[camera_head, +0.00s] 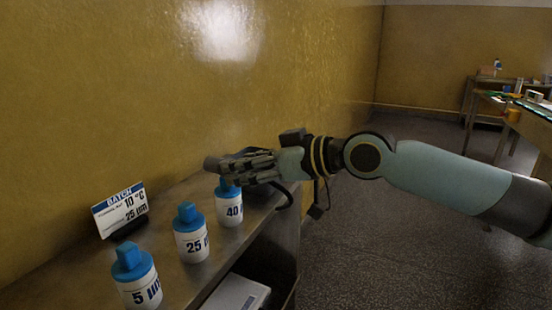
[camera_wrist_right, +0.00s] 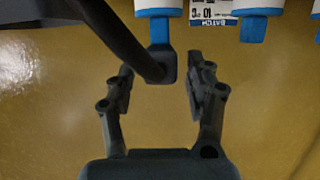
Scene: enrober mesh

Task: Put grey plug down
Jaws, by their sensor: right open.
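A dark grey squarish block, which I take to be the grey plug (camera_wrist_right: 169,58), shows between the fingers in the right wrist view. A thick dark bar or cable reaches it from the upper left and covers part of it. My right gripper (camera_wrist_right: 165,80) is open, with a gap on both sides of the block. In the head view the right gripper (camera_head: 232,163) is just above the blue cap of the 40 bottle (camera_head: 230,211). A grey rounded end (camera_head: 211,163) shows past its fingertips. Whether the block rests on anything is unclear. My left gripper is out of view.
The 25 bottle (camera_head: 191,243) and 5 bottle (camera_head: 138,287) stand along the shelf (camera_head: 180,287), nearer the head camera. A batch card (camera_head: 118,210) stands by the yellow wall (camera_head: 110,90). A dark cable (camera_head: 289,199) hangs below my wrist. Open floor lies right.

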